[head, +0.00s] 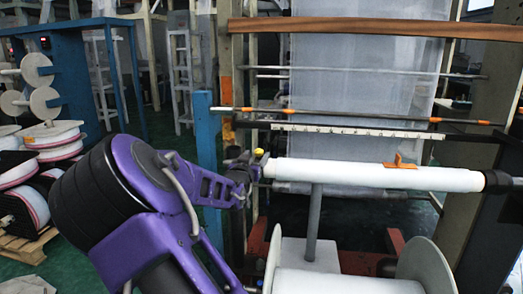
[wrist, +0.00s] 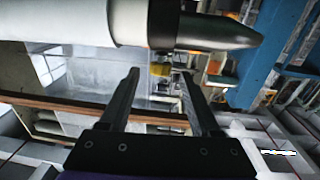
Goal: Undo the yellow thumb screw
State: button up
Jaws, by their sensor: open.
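The yellow thumb screw (head: 258,152) shows small in the head view, at the left end of the white roll (head: 375,175). In the wrist view the yellow thumb screw (wrist: 160,70) appears between my two fingertips, beyond or level with them; I cannot tell the exact depth. My gripper (wrist: 160,78) is open, with one finger on each side of the screw in the picture. I see no contact. In the head view my gripper (head: 245,165) is dark, close to the roll's left end, and partly hidden by my purple arm.
The roll's dark cone-shaped end (wrist: 215,32) lies across the top of the wrist view. A blue post (head: 205,150) stands left of the roll. An orange clip (head: 400,162) sits on the roll. A large spool (head: 345,280) is below it. Reels on a pallet (head: 30,246) stand at far left.

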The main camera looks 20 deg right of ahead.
aim_at(260, 150)
jog(key=x, duration=0.7)
grip_shut()
